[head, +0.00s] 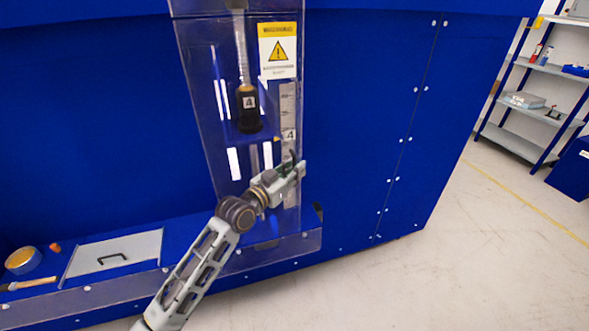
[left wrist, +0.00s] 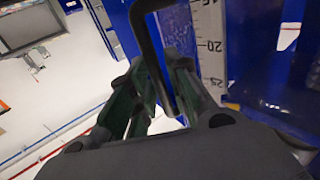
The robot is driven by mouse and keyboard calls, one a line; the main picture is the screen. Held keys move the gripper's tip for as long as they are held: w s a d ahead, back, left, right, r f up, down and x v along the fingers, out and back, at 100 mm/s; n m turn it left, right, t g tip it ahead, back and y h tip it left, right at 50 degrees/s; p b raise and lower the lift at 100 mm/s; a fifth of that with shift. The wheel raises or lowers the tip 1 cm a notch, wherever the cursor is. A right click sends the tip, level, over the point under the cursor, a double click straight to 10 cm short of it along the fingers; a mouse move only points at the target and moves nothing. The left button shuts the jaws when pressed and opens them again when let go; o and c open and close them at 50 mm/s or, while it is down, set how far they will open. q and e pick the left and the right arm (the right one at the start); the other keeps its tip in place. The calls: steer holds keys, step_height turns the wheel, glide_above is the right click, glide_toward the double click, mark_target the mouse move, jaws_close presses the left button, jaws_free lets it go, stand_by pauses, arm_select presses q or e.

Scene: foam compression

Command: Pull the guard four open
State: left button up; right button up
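The clear guard (head: 205,100) with a "4" label hangs on the front of the blue machine. A black plunger with a "4" tag (head: 249,102) stands behind it. The guard's black bar handle (left wrist: 148,38) runs down between the fingers in the left wrist view. My left gripper (head: 296,169) is at the guard's lower right side, and it also shows in the left wrist view (left wrist: 160,85). Its dark green fingers lie close on both sides of the handle and appear shut on it. The finger contact is partly hidden. My right gripper is not in view.
A ruler strip (left wrist: 208,45) runs beside the handle. A yellow warning sign (head: 278,50) is on the guard.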

arm_select(q)
jaws_close()
steer(key=shift+s, duration=0.15)
stand_by(0.4)
